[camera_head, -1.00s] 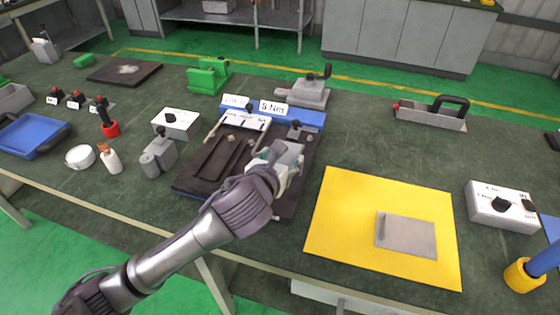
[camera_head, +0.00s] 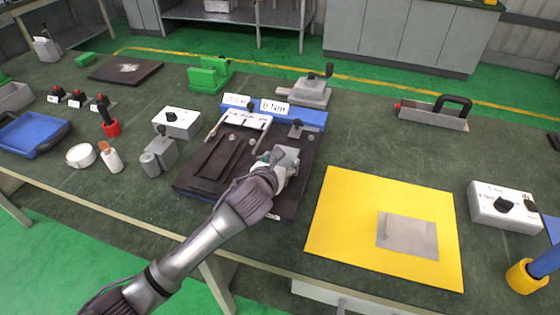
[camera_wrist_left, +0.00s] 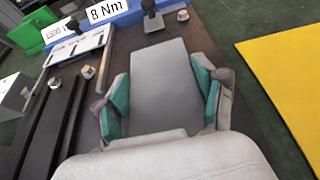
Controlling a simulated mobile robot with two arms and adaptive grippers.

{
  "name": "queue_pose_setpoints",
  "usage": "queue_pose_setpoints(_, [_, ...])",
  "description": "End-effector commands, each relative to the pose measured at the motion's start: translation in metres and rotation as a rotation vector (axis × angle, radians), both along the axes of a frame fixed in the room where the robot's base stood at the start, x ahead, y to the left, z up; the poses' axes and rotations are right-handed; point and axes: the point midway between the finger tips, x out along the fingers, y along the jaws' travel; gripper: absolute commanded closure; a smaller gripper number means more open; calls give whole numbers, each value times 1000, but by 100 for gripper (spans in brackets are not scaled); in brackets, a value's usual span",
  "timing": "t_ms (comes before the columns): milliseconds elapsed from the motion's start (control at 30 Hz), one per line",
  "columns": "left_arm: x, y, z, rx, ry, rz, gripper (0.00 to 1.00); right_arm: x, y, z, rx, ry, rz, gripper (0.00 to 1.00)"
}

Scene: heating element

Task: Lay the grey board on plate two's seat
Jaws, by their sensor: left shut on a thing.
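My left gripper (camera_head: 275,166) is shut on the grey board (camera_head: 287,155), a flat plain rectangle. In the left wrist view, the board (camera_wrist_left: 160,80) lies between the two green-padded fingers (camera_wrist_left: 160,100). The board is over the right part of a dark fixture plate (camera_head: 232,150). Whether it touches the plate is hidden beneath the board and gripper. Plate two's seat cannot be told apart from these views. My right gripper is not in view.
A blue bar (camera_head: 312,118) with white tags and a black-knobbed clamp (camera_head: 298,130) stand just behind the board. A white bracket (camera_head: 240,120) stands to the left. A yellow mat (camera_head: 335,215) with a grey sheet (camera_head: 407,235) lies to the right.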

Motion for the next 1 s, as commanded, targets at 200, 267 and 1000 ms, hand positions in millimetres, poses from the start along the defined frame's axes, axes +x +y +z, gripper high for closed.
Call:
queue_pose_setpoints(200, [0, 0, -2, 0, 0, 1, 14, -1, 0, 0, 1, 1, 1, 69])
queue_pose_setpoints(267, [0, 0, -2, 0, 0, 1, 5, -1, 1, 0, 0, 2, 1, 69])
queue_pose_setpoints(1000, [-60, 20, 26, 1, -1, -2, 5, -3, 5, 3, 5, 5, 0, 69])
